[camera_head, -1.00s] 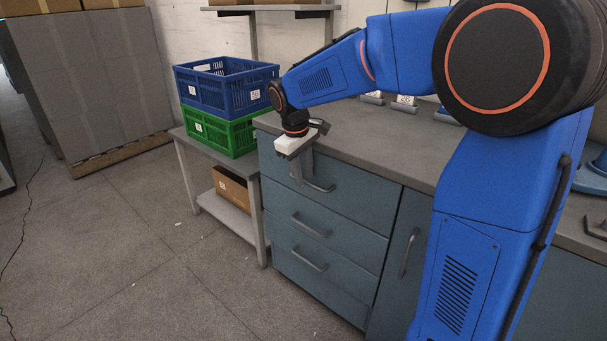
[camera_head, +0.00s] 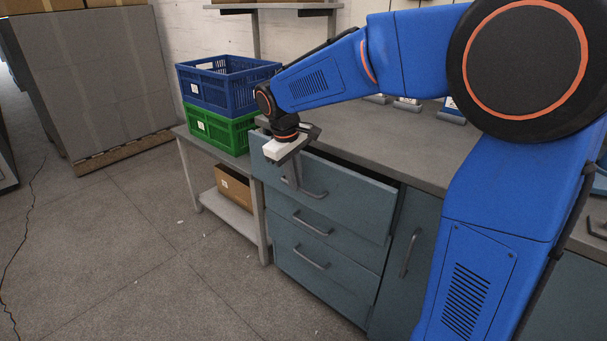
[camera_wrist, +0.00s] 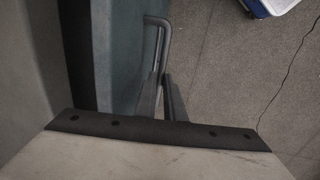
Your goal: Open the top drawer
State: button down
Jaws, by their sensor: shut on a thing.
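The top drawer (camera_head: 345,203) of the blue-grey cabinet stands partly open, its front out past the drawers below. A dark gap shows behind its front at the right. My gripper (camera_head: 293,182) points down at the left part of the drawer's bar handle (camera_head: 315,194) and is shut on it. In the wrist view the handle (camera_wrist: 160,40) runs into the fingers (camera_wrist: 162,98), and the drawer front (camera_wrist: 122,55) stands beside them with the dark opening (camera_wrist: 78,50) to its left. The fingertips are partly hidden in the wrist view.
Two lower drawers (camera_head: 325,262) are shut. A cabinet door (camera_head: 410,255) is at their right. A blue crate (camera_head: 230,90) on a green crate (camera_head: 222,133) stands on a side table (camera_head: 186,148) at the left. The floor (camera_head: 150,260) in front is clear.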

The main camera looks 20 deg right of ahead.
jog(key=s+a, duration=0.7)
jog(key=a, duration=0.4)
jog(key=s+a, duration=0.8)
jog(key=a, duration=0.3)
jog(key=shift+a, duration=0.35)
jog(key=c, duration=1.8)
grip_release()
jog(key=shift+c, duration=0.2)
notch_tip(320, 180, up, 17)
jog(key=s+a, duration=0.2)
jog(key=shift+a, duration=0.35)
jog(key=shift+r, duration=0.1)
